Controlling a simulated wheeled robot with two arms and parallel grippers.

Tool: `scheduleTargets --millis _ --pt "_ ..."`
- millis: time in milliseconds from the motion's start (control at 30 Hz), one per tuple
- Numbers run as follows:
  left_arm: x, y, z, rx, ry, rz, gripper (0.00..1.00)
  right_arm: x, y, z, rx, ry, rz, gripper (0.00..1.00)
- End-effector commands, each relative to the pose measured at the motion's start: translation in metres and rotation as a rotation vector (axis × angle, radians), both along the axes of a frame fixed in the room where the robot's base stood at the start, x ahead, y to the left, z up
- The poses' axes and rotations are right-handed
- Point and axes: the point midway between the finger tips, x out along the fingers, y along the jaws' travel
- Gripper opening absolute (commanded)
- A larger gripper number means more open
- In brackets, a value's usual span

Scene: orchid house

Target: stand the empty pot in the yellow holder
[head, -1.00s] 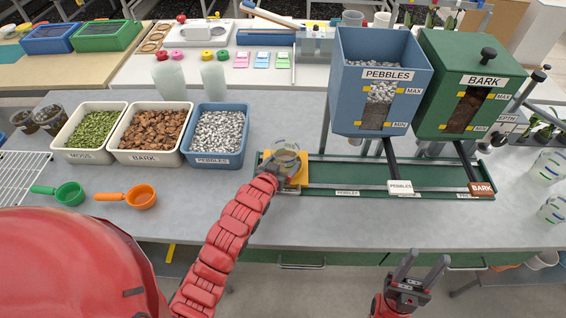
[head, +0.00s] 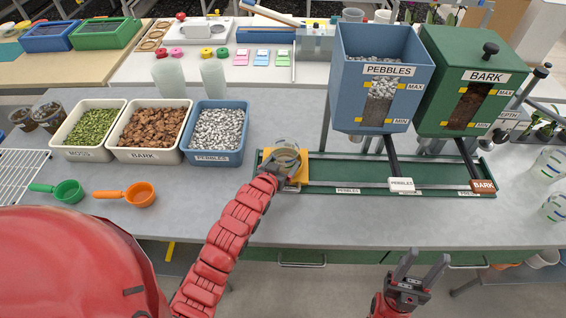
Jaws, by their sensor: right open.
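The yellow holder (head: 302,171) sits at the left end of the green rail on the grey bench. A clear pot (head: 286,152) is at the holder, upright as far as I can see; its base is hidden, so I cannot tell if it is fully seated. My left gripper (head: 276,169) is at the near left side of the pot, low against the holder. Its fingers are small and partly hidden, so I cannot tell whether they grip the pot. My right gripper (head: 422,268) is open and empty in front of the bench edge.
Blue pebbles hopper (head: 350,95) and green bark hopper (head: 445,70) stand above the green rail (head: 345,184). Bins of moss (head: 75,154), bark (head: 138,156) and pebbles (head: 215,158) are left. Green (head: 68,191) and orange (head: 140,194) scoops lie nearby. Clear pots (head: 554,206) stand far right.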

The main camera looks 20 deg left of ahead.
Motion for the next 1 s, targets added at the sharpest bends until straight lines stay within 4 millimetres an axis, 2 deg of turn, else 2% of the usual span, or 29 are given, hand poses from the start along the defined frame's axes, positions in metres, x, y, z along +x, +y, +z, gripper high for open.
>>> scheduleTargets --millis 33,67,333,467,667,900,933,1000 --pt "0.000 0.000 0.000 0.000 0.000 0.000 0.96 0.000 0.000 0.000 0.000 0.000 0.000 0.50" --pt "0.000 0.000 0.000 0.000 0.000 0.000 1.00 0.000 0.000 0.000 0.000 0.000 0.000 0.50" --pt "-0.001 0.000 0.000 0.000 0.000 0.000 1.00 0.000 0.000 -0.001 0.000 0.000 0.000 0.50" --pt "-0.010 0.001 0.002 0.000 0.000 0.000 1.00 0.000 0.000 -0.004 0.000 0.000 0.000 0.50" --pt "-0.037 0.004 0.012 0.000 0.001 0.002 1.00 0.000 0.000 -0.014 0.000 0.000 0.000 0.50" --pt "-0.079 0.006 0.031 -0.001 -0.002 0.004 1.00 0.000 0.000 -0.024 0.000 0.000 0.000 0.50" --pt "-0.085 0.006 0.034 0.001 -0.003 0.002 1.00 0.000 0.000 -0.024 0.000 0.000 0.000 0.50" --pt "-0.102 0.008 0.048 -0.001 0.004 0.005 1.00 0.000 0.000 -0.002 0.000 0.000 0.000 0.50"
